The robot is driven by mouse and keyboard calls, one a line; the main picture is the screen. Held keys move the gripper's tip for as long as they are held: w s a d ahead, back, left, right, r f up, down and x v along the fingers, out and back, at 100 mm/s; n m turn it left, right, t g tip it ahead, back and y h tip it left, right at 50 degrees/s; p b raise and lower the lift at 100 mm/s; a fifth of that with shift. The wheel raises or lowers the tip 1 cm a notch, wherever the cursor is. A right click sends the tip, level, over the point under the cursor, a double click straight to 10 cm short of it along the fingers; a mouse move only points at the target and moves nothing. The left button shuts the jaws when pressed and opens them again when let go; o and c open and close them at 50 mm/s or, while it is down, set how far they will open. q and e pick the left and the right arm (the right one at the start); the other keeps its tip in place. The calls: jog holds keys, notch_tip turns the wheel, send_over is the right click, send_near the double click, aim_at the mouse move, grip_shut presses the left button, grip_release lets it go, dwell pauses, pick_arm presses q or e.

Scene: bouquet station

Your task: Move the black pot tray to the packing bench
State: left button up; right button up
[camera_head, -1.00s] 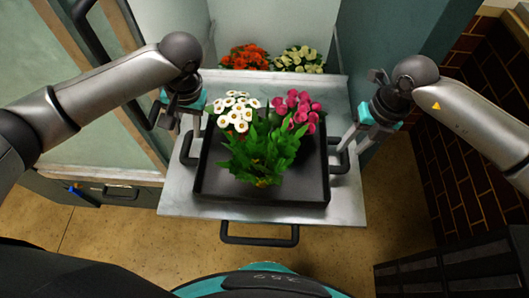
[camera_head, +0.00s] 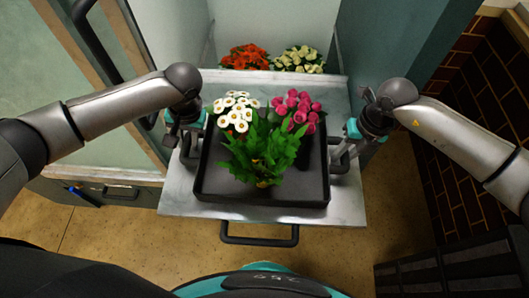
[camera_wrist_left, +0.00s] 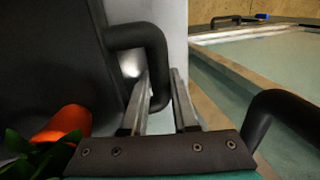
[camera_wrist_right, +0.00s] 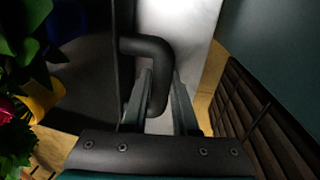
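The black pot tray (camera_head: 215,187) sits on a pale metal pull-out shelf (camera_head: 180,202) and carries white, pink and leafy green potted flowers (camera_head: 262,150). My left gripper (camera_head: 189,150) is at the tray's left handle; in the left wrist view its two fingers (camera_wrist_left: 160,95) stand apart on either side of the black handle (camera_wrist_left: 157,55). My right gripper (camera_head: 343,155) is at the tray's right handle; in the right wrist view its fingers (camera_wrist_right: 160,98) stand apart around that handle (camera_wrist_right: 150,48). Both grippers look open, not clamped.
Red flowers (camera_head: 245,57) and cream flowers (camera_head: 298,59) stand behind the shelf inside the cabinet. The shelf has a black front handle (camera_head: 259,239). A glass door (camera_head: 60,80) is on the left, and a brick wall (camera_head: 450,170) is on the right.

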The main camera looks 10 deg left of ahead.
pick_arm(q)
grip_shut()
pick_arm(e)
grip_shut()
pick_arm(q)
jog(key=shift+w+r, duration=0.1)
pick_arm(e)
jog(key=shift+w, duration=0.1)
dwell(0.5)
pick_arm(q)
jog(key=shift+w+r, duration=0.1)
pick_arm(e)
jog(key=shift+w+r, duration=0.1)
jog(key=shift+r, duration=0.1)
